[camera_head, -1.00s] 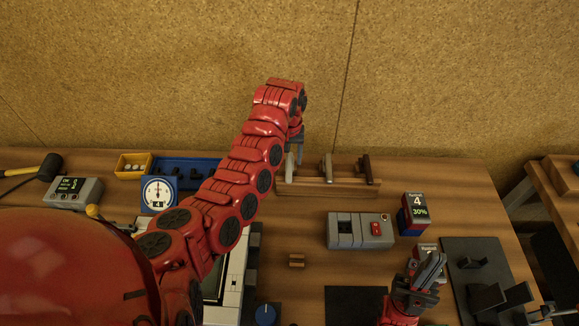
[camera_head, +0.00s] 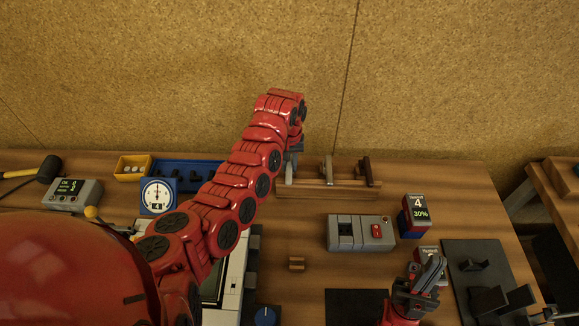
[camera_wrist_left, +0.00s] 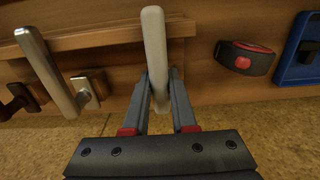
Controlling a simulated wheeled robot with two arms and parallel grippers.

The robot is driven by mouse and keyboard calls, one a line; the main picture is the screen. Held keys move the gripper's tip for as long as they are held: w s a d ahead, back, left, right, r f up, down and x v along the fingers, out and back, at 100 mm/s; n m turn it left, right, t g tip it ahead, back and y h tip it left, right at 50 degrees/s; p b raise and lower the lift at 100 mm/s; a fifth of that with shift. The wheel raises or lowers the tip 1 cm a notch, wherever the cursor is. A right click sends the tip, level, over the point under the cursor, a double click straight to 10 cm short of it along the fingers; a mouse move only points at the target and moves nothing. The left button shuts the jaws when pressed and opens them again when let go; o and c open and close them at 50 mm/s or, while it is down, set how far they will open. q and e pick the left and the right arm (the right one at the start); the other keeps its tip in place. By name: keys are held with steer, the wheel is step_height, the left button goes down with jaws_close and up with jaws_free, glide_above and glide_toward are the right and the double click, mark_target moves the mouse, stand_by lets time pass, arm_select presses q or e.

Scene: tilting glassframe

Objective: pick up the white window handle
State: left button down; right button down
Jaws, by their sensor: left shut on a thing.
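The white window handle (camera_wrist_left: 154,45) stands at one end of a wooden rack (camera_head: 325,190), seen in the left wrist view. My left gripper (camera_wrist_left: 159,80) is shut on it, with one grey finger on each side. In the head view my left gripper (camera_head: 292,160) is over the rack's left end, and my arm partly hides the spot. A metallic handle (camera_wrist_left: 45,70) and a dark brown handle (camera_wrist_left: 18,100) stand beside it on the rack. My right gripper (camera_head: 430,273) is low on the right, away from the rack; its jaw opening is unclear.
A grey box with a red button (camera_head: 361,232) stands in front of the rack. A blue tray (camera_head: 185,174) and a dial gauge (camera_head: 158,195) are to the left. A cork wall rises behind the table. Bare wood lies right of the rack.

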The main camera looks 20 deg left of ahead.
arm_select(q)
steer(key=shift+r, duration=0.1)
step_height(320, 180, up, 7)
steer(key=shift+w+r+p, duration=0.1)
steer(key=shift+r+p, duration=0.1)
steer(key=shift+p, duration=0.85)
step_height(320, 180, up, 3)
steer(key=shift+f+p, duration=0.15)
steer(key=shift+p, duration=1.1)
step_height(320, 180, up, 4)
steer(key=p, duration=0.4)
